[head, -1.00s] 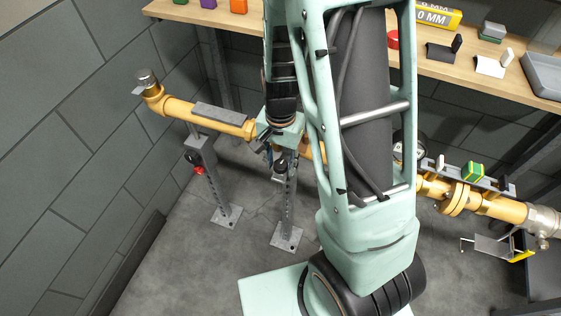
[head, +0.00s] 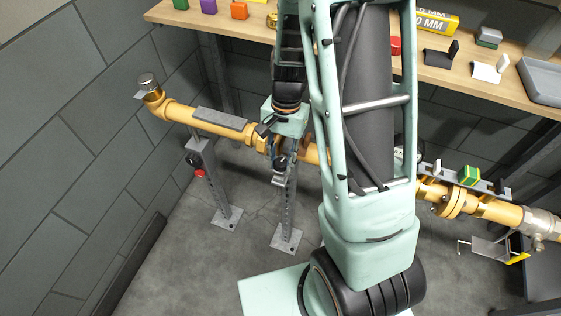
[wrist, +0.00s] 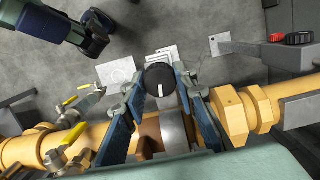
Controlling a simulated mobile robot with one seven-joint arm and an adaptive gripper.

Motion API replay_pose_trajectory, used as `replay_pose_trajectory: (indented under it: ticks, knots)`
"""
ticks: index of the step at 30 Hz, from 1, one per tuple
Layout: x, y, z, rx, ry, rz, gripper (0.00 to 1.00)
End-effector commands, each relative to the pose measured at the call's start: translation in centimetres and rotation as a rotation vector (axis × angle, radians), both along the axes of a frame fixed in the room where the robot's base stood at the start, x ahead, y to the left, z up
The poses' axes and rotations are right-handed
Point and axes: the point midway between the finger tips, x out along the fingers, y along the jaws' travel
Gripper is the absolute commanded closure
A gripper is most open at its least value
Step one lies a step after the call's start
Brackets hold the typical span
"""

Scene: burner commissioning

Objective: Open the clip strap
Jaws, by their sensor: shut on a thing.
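My gripper (wrist: 165,95) reaches down over the yellow pipe, with one blue finger on each side of a round black knob (wrist: 159,76) with a white mark. The fingers are closed in on the knob; exact contact is hard to see. A grey metal band (wrist: 172,125), which looks like the clip strap, passes over the pipe between the fingers, beside a brown patch. In the head view my gripper (head: 275,145) is at the pipe above a perforated support post (head: 288,205). My arm hides part of the pipe there, and the strap's far side is hidden.
The yellow pipe (head: 316,155) runs across the view. A hex fitting (wrist: 232,112) sits close right of my gripper in the wrist view, and yellow-handled valves (wrist: 75,98) lie left. A second post (head: 205,175) stands left. A wooden shelf (head: 485,75) holds small items behind.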

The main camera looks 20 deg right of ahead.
Motion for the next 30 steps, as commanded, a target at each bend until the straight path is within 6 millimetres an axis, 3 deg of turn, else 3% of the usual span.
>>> replay_pose_trajectory:
  ticks: [13,21,30]
  knots:
    - [2.5,-1.8,5.4,0.237,0.324,-0.003,1.0]
    - [4.7,-3.3,7.7,0.227,0.308,-0.001,1.0]
    - [6.7,-4.9,8.9,0.223,0.304,-0.003,1.0]
